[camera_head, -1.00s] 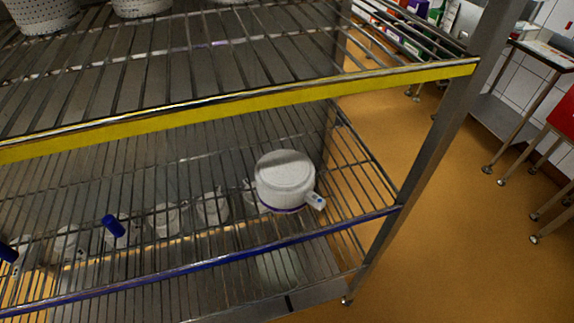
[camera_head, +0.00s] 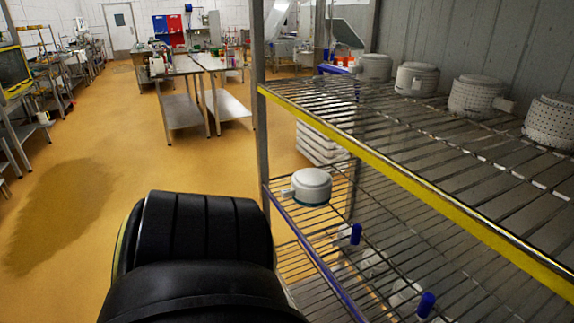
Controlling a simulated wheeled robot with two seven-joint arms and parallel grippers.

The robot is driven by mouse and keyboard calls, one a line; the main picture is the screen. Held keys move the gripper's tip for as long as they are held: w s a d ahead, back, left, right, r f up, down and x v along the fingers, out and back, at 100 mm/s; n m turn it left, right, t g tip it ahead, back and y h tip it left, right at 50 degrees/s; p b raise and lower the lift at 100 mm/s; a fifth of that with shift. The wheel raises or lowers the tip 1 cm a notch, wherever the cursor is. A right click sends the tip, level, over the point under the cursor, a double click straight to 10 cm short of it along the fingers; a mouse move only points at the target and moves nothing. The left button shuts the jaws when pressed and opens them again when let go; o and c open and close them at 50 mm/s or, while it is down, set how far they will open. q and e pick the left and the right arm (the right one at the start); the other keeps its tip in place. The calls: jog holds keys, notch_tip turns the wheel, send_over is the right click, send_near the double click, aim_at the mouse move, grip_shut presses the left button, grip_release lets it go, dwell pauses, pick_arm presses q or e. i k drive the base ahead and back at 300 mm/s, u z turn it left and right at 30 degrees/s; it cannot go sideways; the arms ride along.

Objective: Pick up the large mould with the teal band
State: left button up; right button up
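A large white mould (camera_head: 312,184) with a teal band around its base sits on the rack's lower wire shelf, near its far left corner. It is upright, with a short handle on its left side. Neither gripper is in view, and nothing is seen touching the mould.
The lower shelf has a blue front rail (camera_head: 318,262) and holds small white moulds with blue handles (camera_head: 355,234). The upper shelf has a yellow front rail (camera_head: 402,177) and carries several white moulds, including a perforated one (camera_head: 474,97). A rack post (camera_head: 259,130) stands left of the teal-banded mould. Open floor (camera_head: 75,205) lies left of the rack.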

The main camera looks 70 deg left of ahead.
aim_at(306, 188)
jog(key=u, duration=2.25)
jog(key=k, duration=1.25)
jog(key=u, duration=1.1)
jog(key=i, duration=1.55)
jog(key=u, duration=0.3)
jog(key=i, duration=1.6)
jog(key=z, duration=1)
